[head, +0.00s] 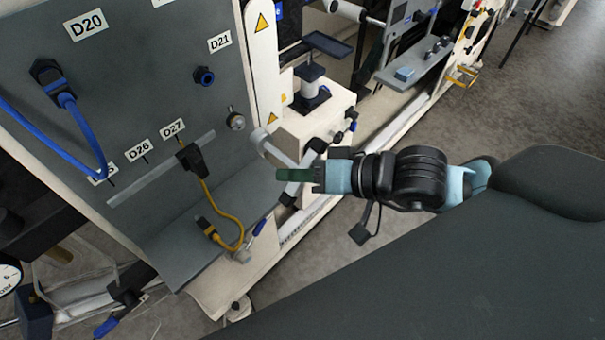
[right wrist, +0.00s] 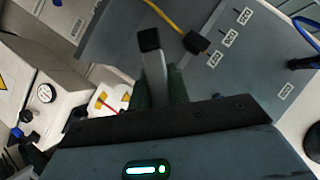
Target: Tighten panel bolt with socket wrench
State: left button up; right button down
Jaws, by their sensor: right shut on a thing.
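My right gripper (head: 296,174) reaches in from the right, its green fingers pointing left beside the panel's right edge. It is shut on a grey metal bar with a black end, apparently the socket wrench (right wrist: 154,65), which stands out beyond the fingers in the right wrist view. A second round metal fitting (head: 243,256) is at the lower edge. Which one is the bolt is unclear. My left gripper is not in view.
A yellow cable (head: 232,215) loops across the lower panel and a blue cable (head: 85,145) hangs at the left. A cream machine block (head: 315,118) with knobs stands behind the gripper. A round gauge (head: 10,275) is at lower left. Open floor (head: 480,110) lies at right.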

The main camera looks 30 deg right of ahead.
aim_at(289, 158)
jog(key=shift+w+a+r+p, duration=0.1)
jog(key=shift+w+a+p, duration=0.15)
jog(key=shift+w, duration=0.55)
jog(key=shift+w+a+p, duration=0.1)
jog(key=shift+w+a, duration=0.25)
jog(key=shift+w, duration=0.4)
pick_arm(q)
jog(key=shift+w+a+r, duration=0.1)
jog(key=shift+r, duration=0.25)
